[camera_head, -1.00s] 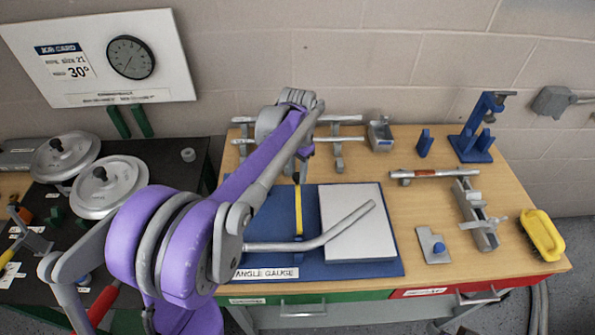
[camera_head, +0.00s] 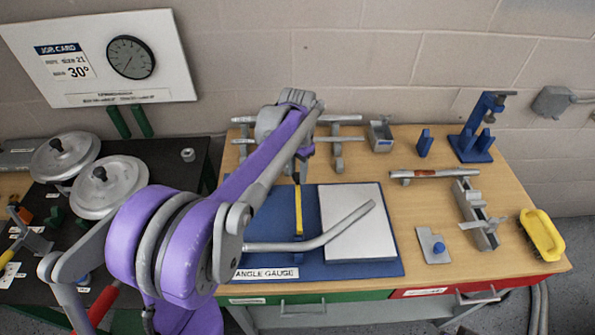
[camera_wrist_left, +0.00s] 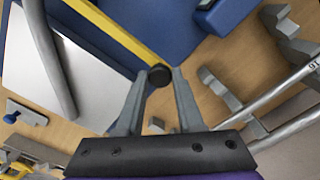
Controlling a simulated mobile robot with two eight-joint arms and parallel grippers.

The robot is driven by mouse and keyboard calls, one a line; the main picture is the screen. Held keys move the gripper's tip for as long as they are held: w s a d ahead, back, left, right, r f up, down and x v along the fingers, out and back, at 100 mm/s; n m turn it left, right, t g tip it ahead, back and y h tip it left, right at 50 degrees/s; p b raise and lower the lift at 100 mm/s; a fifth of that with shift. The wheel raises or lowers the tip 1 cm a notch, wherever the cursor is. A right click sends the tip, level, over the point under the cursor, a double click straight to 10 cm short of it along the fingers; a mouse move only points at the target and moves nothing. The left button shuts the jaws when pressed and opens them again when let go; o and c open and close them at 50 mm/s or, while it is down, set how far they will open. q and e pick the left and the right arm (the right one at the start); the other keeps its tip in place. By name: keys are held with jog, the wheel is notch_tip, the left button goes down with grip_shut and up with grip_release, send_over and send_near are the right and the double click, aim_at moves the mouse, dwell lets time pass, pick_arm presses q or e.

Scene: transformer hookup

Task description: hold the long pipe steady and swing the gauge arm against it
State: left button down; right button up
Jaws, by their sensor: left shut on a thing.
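The long pipe (camera_head: 348,222) is grey and bent, lying across the blue angle gauge board (camera_head: 392,262) and its pale plate (camera_head: 370,195); its left end is hidden behind my arm. It also shows in the left wrist view (camera_wrist_left: 48,60). The yellow gauge arm (camera_head: 298,208) points away from the pipe's bend, apart from the pipe's angled leg. In the left wrist view the gauge arm (camera_wrist_left: 115,30) ends in a black knob (camera_wrist_left: 160,75). My left gripper (camera_wrist_left: 160,80) is shut on this knob. My right gripper is not in view.
A pipe rack (camera_head: 337,150) stands behind the board. To the right are a pipe on rests (camera_head: 435,173), a grey vise-like fixture (camera_head: 475,215), a blue stand (camera_head: 475,145) and a yellow-handled brush (camera_head: 541,234). The job card (camera_head: 75,62) reads 30°.

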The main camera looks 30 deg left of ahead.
pick_arm(q)
jog(key=d+m, duration=0.3)
jog(key=w+d+m, duration=0.1)
jog(key=d+m, duration=0.2)
jog(key=d, duration=0.1)
jog(key=d+m, duration=0.3)
jog(key=d, duration=0.1)
jog(key=shift+w+d+m+b, duration=0.15)
jog(key=shift+w+m+b, duration=0.1)
jog(key=shift+m+b, duration=0.1)
jog(key=shift+s+d+m, duration=0.25)
jog(key=shift+d+m, duration=0.35)
jog(key=shift+d, duration=0.05)
jog(key=shift+s+d+m, duration=0.25)
jog(key=shift+d+m, duration=0.3)
jog(key=shift+d, duration=0.1)
jog(key=c, duration=0.5)
grip_release()
jog(key=shift+c, duration=0.2)
